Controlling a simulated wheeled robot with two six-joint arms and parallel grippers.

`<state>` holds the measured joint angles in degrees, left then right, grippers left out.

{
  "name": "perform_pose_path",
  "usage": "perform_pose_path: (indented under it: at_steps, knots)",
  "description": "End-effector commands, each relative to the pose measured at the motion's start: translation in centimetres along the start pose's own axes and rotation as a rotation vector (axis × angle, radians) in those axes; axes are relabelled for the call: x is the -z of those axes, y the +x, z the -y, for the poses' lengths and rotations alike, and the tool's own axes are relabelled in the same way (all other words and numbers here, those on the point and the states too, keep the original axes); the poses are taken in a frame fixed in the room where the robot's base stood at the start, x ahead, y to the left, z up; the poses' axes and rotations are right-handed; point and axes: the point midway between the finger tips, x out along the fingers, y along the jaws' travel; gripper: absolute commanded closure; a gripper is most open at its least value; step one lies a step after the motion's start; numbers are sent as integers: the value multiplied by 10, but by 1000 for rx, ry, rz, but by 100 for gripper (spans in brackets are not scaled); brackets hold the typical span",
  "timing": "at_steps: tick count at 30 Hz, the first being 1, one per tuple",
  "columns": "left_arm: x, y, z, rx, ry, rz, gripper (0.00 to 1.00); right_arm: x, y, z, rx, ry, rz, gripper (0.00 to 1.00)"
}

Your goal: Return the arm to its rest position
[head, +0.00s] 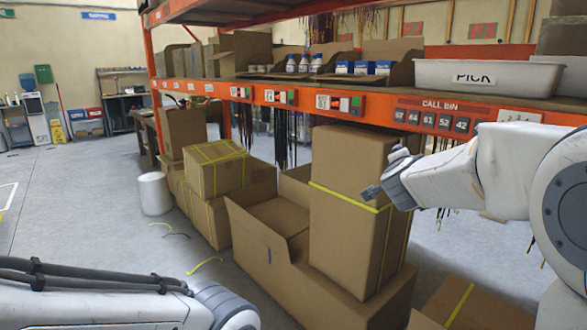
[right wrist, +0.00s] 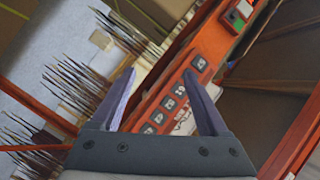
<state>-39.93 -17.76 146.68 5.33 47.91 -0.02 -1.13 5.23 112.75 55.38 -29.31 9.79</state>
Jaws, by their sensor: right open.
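My right arm (head: 490,170) reaches in from the right, in front of the orange rack. My right gripper (head: 370,192) is at its end, small and partly hidden by the wrist, in front of a tall cardboard box (head: 345,240). In the right wrist view the two fingers of my right gripper (right wrist: 158,88) are spread apart with nothing between them, and the rack's orange beam with its number labels (right wrist: 170,103) lies beyond. My left arm (head: 90,300) crosses the lower left. Its gripper is not seen.
The orange rack beam (head: 370,104) runs just above the right gripper. The shelf holds a white PICK bin (head: 488,77) and open cartons (head: 388,60). Cardboard boxes (head: 215,170), some yellow-strapped, stand below. A white cylinder (head: 154,193) stands left. The left floor (head: 80,200) is mostly clear.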

Motion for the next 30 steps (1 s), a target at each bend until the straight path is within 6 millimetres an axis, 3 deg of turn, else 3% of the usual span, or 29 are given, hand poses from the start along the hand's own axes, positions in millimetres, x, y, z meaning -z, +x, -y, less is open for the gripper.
perform_pose_path:
  at_steps: [1, 3, 6, 9, 15, 21, 23, 25, 30]
  knots:
    - [0, 0, 0, 0, 0, 0, 50, -32, -9, -22, -18, -129, 124, 23]
    - [0, 0, 0, 0, 0, 0, 50, -72, -25, -55, -43, -297, 290, 23]
    - [0, 0, 0, 0, 0, 0, 50, -116, -58, -108, -88, -511, 512, 23]
    - [0, 0, 0, 0, 0, 0, 50, -144, -94, -158, -135, -689, 703, 23]
    - [0, 0, 0, 0, 0, 0, 50, -163, -158, -233, -215, -932, 978, 23]
    - [0, 0, 0, 0, 0, 0, 50, -160, -212, -288, -285, -1113, 1190, 23]
    - [0, 0, 0, 0, 0, 0, 50, -156, -228, -303, -305, -1163, 1250, 23]
    - [1, -16, -1, 0, 0, 1, 50, -158, -243, -276, -260, -1204, 1282, 23]
    - [2, -40, -3, 0, 0, -1, 50, -166, -285, -235, -169, -1288, 1374, 23]
